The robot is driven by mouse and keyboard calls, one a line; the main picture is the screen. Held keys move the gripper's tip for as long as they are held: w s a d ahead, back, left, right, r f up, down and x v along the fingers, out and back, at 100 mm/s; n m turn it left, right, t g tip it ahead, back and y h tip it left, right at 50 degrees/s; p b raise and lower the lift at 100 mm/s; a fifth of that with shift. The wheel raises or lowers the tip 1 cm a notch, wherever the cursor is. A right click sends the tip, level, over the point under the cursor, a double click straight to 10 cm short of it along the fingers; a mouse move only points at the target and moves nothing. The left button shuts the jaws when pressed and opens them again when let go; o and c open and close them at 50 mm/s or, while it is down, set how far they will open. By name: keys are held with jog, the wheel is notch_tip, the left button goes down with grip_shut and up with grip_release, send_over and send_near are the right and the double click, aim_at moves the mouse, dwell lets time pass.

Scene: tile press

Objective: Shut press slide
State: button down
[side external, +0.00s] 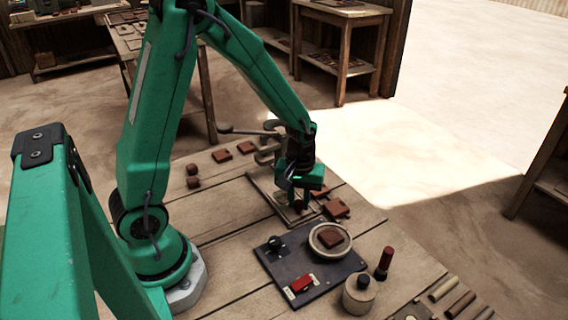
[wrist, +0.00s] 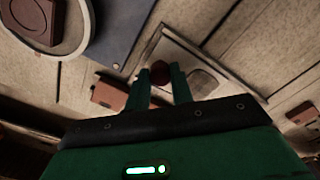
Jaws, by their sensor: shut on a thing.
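The tile press (side external: 268,150) stands at the middle of the bench, with a grey metal frame and a lever reaching left. Its pale, rimmed base (side external: 262,187) lies under my gripper (side external: 300,203). In the wrist view the base's rim (wrist: 236,66) and a light, rounded plate (wrist: 203,84) show by my fingers. My gripper (wrist: 160,80) is shut on a round, dark red knob (wrist: 159,70) at the fingertips. The knob appears to belong to the press slide, but its joint is hidden. How far the slide stands out cannot be told.
Brown tiles (side external: 336,208) lie right beside the press base. In front is a dark panel (side external: 262,262) with a red switch (side external: 302,283) and a round dish (side external: 314,247) holding a tile. A jar (side external: 357,297) and a red-brown cylinder (side external: 384,263) stand right of it.

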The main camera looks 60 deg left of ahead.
aim_at(283, 194)
jog(key=a, duration=0.7)
jog(key=shift+a, duration=0.3)
jog(key=c, duration=1.2)
grip_release()
jog(key=shift+r, duration=0.2)
notch_tip(283, 194, up, 8)
jog(key=shift+f, duration=0.25)
